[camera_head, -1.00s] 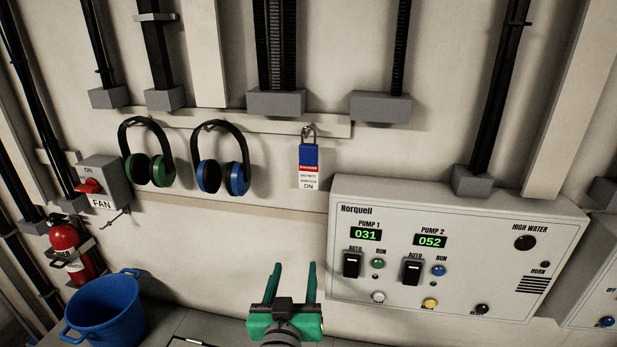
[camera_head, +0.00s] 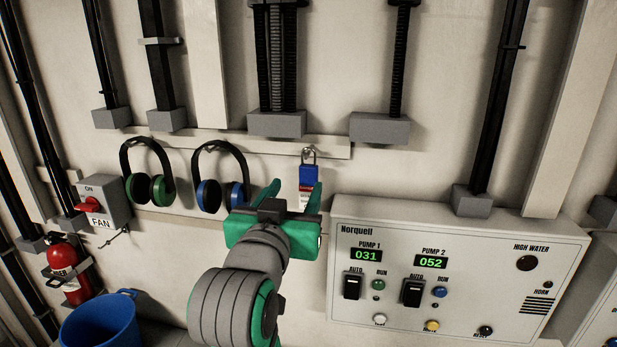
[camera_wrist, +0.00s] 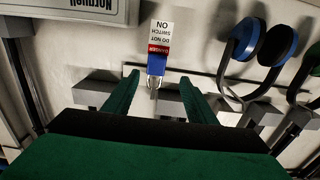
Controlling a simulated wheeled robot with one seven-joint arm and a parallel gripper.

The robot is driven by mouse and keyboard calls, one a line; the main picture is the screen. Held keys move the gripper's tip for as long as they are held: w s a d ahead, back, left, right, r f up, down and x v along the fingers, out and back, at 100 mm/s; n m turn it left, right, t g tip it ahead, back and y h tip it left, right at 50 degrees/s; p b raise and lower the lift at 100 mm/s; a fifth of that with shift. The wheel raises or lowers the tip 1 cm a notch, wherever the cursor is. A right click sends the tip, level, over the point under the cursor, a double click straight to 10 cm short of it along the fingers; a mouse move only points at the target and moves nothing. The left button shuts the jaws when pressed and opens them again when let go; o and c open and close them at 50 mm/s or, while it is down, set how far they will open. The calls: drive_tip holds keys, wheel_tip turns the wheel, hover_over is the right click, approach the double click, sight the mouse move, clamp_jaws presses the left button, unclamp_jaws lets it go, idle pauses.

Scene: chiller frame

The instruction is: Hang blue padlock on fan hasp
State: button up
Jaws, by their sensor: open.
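The blue padlock (camera_head: 309,174) hangs by its shackle on the pale wall rail, with a red and white danger tag below it. It also shows upside down in the wrist view (camera_wrist: 156,70), between the fingertips in the picture. My green gripper (camera_head: 293,194) is open and empty, in front of and slightly below the padlock; its fingers partly cover the tag in the head view. I cannot tell whether the fingers reach around the padlock. The FAN switch box (camera_head: 112,196) with a red handle (camera_head: 86,208) is on the left wall. A small dark piece (camera_head: 113,237) shows beneath it; the hasp is not clear.
Green earmuffs (camera_head: 149,185) and blue earmuffs (camera_head: 222,190) hang between the switch box and padlock. The pump panel (camera_head: 459,270) juts out at lower right. A fire extinguisher (camera_head: 68,278) and blue bucket (camera_head: 101,322) stand at lower left.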

sight(308, 174)
drive_tip(key=w, duration=0.3)
drive_tip(key=shift+w+d, duration=0.4)
drive_tip(key=shift+w+d+f, duration=0.1)
drive_tip(key=shift+w+d, duration=0.2)
drive_tip(key=shift+w, duration=0.55)
drive_tip(key=shift+w+d, duration=0.25)
drive_tip(key=shift+w, duration=0.55)
drive_tip(key=shift+w+d+f, duration=0.1)
drive_tip(key=shift+w+d, duration=0.2)
drive_tip(key=shift+w, duration=0.55)
drive_tip(key=shift+r, duration=0.1)
drive_tip(key=c, duration=1.3)
drive_tip(key=shift+r, duration=0.2)
